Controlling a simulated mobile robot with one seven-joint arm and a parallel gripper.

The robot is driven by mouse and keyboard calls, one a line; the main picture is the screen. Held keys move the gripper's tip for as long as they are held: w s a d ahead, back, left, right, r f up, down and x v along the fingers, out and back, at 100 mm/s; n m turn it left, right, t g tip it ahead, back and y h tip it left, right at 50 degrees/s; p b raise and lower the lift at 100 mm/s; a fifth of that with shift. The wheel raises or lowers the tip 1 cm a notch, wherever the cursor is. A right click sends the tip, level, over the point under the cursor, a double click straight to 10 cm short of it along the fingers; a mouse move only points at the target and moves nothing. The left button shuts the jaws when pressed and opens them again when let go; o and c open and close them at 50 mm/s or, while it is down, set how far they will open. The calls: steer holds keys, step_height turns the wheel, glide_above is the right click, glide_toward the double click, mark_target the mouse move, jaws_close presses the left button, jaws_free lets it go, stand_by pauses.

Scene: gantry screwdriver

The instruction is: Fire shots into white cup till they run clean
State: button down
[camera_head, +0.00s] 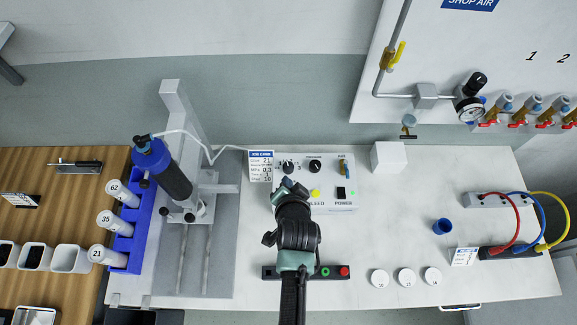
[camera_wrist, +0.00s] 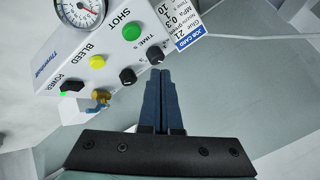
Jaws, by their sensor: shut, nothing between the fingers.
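My gripper (camera_wrist: 160,76) is shut and empty, its dark fingertips close to the knobs of the white dispenser box (camera_head: 330,203). In the wrist view the panel has a green SHOT button (camera_wrist: 131,32), a yellow BLEED button (camera_wrist: 97,62), a lit power switch (camera_wrist: 72,87) and black knobs (camera_wrist: 128,76). I cannot tell whether the fingertips touch the panel. A blue-and-black cartridge (camera_head: 168,172) hangs tilted on the grey gantry (camera_head: 178,105). Its nozzle and any cup under it are unclear. White square-topped cups (camera_head: 70,258) stand at left; I cannot tell which cup is meant.
A blue rack (camera_head: 132,245) holds several numbered white-capped cartridges. A red-and-green button bar (camera_head: 337,271) lies beneath my arm. A white block (camera_head: 388,157), small blue cup (camera_head: 442,226) and white discs (camera_head: 406,277) are at right. The job card (camera_head: 261,166) stands by the box.

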steer(key=r+m, duration=0.1)
steer(key=m, duration=0.4)
steer(key=r+m+p, duration=0.1)
steer(key=m, duration=0.5)
steer(key=r+m+y+p, duration=0.1)
steer(key=r+m, duration=0.1)
steer(key=m, duration=0.3)
steer(key=shift+d+m, duration=0.35)
steer(key=shift+m, duration=0.05)
steer(key=shift+f, duration=0.2)
step_height(320, 180, down, 8)
steer(key=b, duration=0.7)
steer(key=shift+b, duration=0.4)
steer(key=shift+f, duration=0.3)
stand_by(0.4)
steer(key=shift+f, duration=0.4)
